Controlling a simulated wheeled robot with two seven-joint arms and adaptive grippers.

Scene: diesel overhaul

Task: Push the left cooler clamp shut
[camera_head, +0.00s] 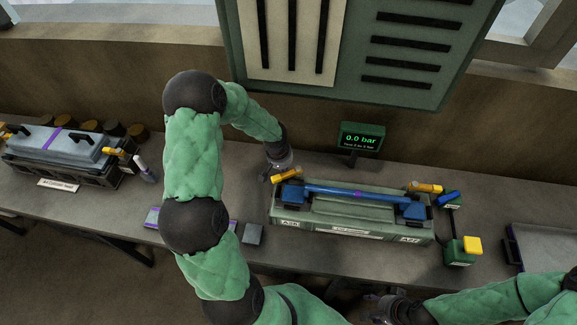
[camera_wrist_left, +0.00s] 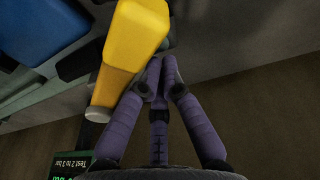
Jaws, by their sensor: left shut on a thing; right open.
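The left cooler clamp has a yellow lever (camera_head: 287,175) at the left end of the green cooler rig (camera_head: 350,231). A blue bar (camera_head: 335,191) with blue end blocks lies across the rig. My left gripper (camera_head: 271,174) is at the outer left side of this lever. In the left wrist view the yellow lever (camera_wrist_left: 126,55) is large, and the purple fingers (camera_wrist_left: 161,72) are drawn together against its side. Their exact contact is partly hidden. The right yellow clamp (camera_head: 424,188) is at the far right end. My right gripper (camera_head: 385,308) is low at the front, open, away from the rig.
A display (camera_head: 361,139) reading 0.0 bar stands behind the rig. A green box with a yellow button (camera_head: 473,245) and a grey tray (camera_head: 545,249) are at right. A cylinder head (camera_head: 62,143) stands at far left. My left arm covers part of the bench.

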